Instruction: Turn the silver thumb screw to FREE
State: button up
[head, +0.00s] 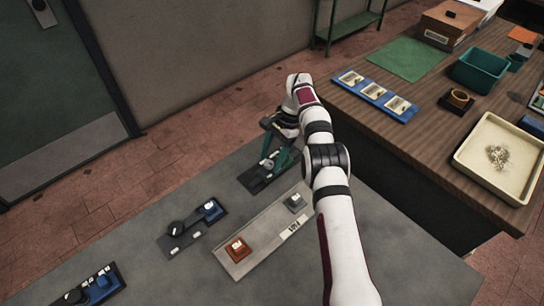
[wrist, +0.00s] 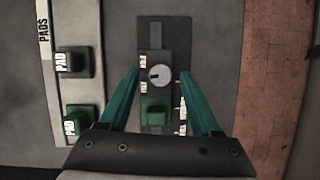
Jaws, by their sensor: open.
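The silver thumb screw (wrist: 160,75) is a round knob with a short dark pointer mark, on a dark narrow base plate (wrist: 151,28) in the wrist view. A green block (wrist: 156,107) sits just below it. Small white labels flank the screw, too small to read surely. My gripper (wrist: 159,73) is open, its two teal fingers on either side of the screw with gaps, touching nothing that I can see. In the head view my gripper (head: 279,142) is over the dark base plate (head: 256,184); the arm partly hides this area.
A pale tray (head: 265,237) marked PADS holds a grey block (head: 296,202) and an orange block (head: 237,248). Two other dark fixtures with blue blocks (head: 211,210) (head: 102,285) stand left on the grey table. A wooden table with trays (head: 480,70) is at the right.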

notch_tip(320, 180, up, 4)
jog(key=shift+r, duration=0.1)
jog(key=s+d+r, duration=0.3)
jog(key=d+r, duration=0.3)
jog(key=d, duration=0.5)
jog(key=shift+s+r, duration=0.2)
jog(key=shift+r, duration=0.2)
notch_tip(320, 180, up, 4)
jog(key=n+t+h, duration=0.3)
jog(key=n, duration=0.2)
send_over(271, 161)
jog(key=f, duration=1.5)
jog(key=shift+s+a, duration=0.3)
jog(key=shift+s, duration=0.05)
grip_shut()
